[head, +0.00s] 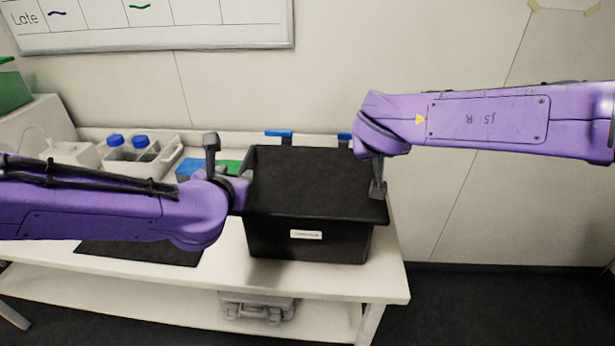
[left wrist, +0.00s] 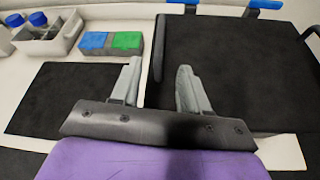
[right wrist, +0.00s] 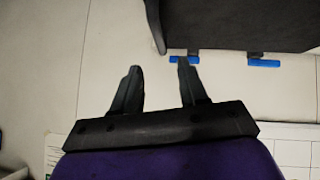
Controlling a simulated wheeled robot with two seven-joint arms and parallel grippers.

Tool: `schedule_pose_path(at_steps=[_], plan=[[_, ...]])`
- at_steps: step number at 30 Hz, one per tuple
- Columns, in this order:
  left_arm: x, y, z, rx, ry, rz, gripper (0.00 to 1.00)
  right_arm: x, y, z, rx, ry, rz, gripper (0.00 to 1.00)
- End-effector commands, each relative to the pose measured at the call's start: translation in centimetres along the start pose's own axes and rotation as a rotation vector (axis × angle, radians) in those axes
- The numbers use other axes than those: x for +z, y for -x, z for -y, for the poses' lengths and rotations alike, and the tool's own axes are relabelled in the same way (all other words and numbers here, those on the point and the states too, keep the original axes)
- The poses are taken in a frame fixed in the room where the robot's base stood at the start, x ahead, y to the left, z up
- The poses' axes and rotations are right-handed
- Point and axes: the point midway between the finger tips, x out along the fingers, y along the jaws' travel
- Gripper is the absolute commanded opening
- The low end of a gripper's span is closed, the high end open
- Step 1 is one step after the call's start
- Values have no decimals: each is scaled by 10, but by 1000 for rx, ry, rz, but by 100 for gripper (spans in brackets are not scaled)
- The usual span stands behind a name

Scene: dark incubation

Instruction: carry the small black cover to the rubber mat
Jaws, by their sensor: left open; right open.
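The black cover (head: 315,178) lies flat on top of a black box (head: 305,243) with a white label, on the bench. The dark rubber mat (head: 140,253) lies left of the box, partly hidden by my left arm; it shows bare in the left wrist view (left wrist: 68,98). My left gripper (head: 226,165) is open at the cover's left edge, its fingers near that edge (left wrist: 160,68). My right gripper (head: 377,188) is open by the cover's right edge; the cover (right wrist: 235,25) also shows in the right wrist view. I cannot tell whether any finger touches the cover.
A bottle carrier (head: 140,158) with blue-capped bottles stands at the back left. A blue and green block (left wrist: 112,45) sits behind the mat. Blue clips (head: 279,134) stand behind the box. A grey case (head: 257,306) lies on the lower shelf. The bench ends just right of the box.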

Motion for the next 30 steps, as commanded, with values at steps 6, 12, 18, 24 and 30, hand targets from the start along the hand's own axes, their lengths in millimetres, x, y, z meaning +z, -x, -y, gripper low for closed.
schedule_pose_path(at_steps=[6,12,18,24,30], plan=[[-2,-38,-2,4,-2,-4,45,1,-38,2,0,3,2,43],[-2,-74,-2,4,-3,-3,45,1,-75,2,0,3,1,43],[-2,-96,-2,4,-2,-3,45,0,-96,2,0,1,1,43],[-1,-99,-3,4,0,-1,45,0,-100,2,-1,1,-1,43],[-1,-99,-3,4,-1,-1,25,0,-100,2,-1,2,0,23]])
